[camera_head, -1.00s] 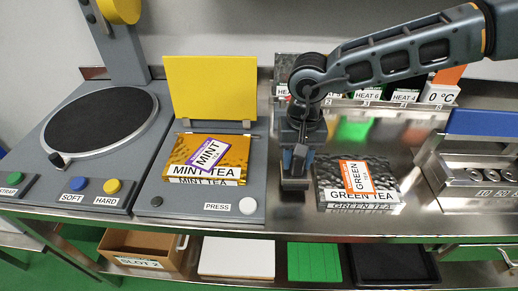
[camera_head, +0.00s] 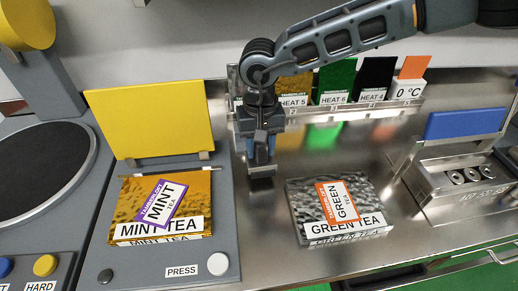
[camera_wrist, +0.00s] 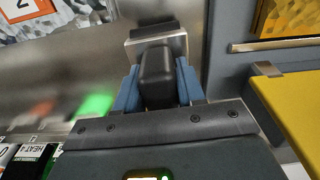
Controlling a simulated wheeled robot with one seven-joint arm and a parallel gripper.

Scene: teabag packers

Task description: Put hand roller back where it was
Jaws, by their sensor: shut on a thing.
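My gripper (camera_head: 261,150) points down over the steel counter, between the press and the green tea pack. Its blue fingers (camera_wrist: 157,88) are shut on the dark handle of the hand roller (camera_wrist: 157,70). A shiny metal part of the roller shows beyond the handle in the wrist view.
The press (camera_head: 168,272) with its raised yellow lid (camera_head: 145,118) and the mint tea pack (camera_head: 128,200) is left. The green tea pack (camera_head: 300,203) lies right. Heat-label packets (camera_head: 335,80) stand behind. A metal weight holder (camera_head: 425,175) is far right.

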